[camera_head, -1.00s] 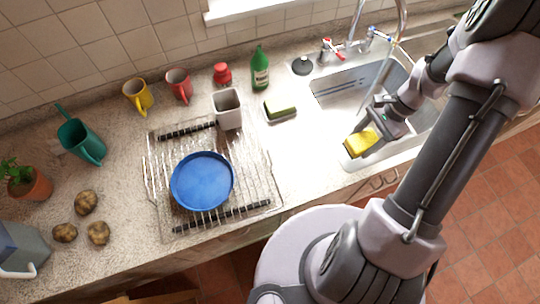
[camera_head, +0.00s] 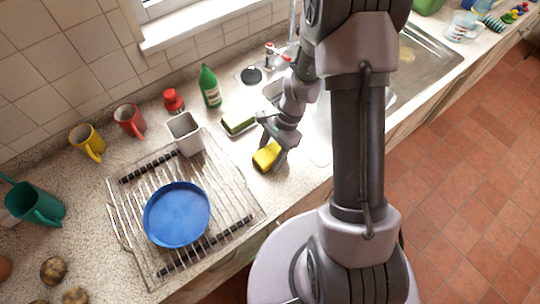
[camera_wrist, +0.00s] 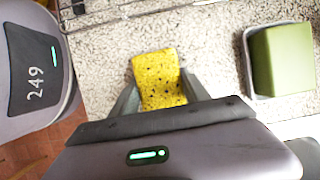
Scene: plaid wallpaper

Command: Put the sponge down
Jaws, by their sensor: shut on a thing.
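The yellow sponge (camera_head: 267,156) is held between the fingers of my gripper (camera_head: 272,150). In the head view it is over the counter strip between the dish rack and the sink, in front of the green sponge. In the wrist view the sponge (camera_wrist: 158,80) has dark specks and sits between my two grey fingers (camera_wrist: 158,95), with bare speckled counter beyond it. I cannot tell whether its underside touches the counter (camera_wrist: 205,50).
A green sponge in a small tray (camera_head: 238,123) lies just behind my gripper. The wire rack (camera_head: 233,215) with a blue plate (camera_head: 177,213) is to the left. A grey container (camera_head: 185,133), green bottle (camera_head: 210,86) and red-lidded jar (camera_head: 173,100) stand behind.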

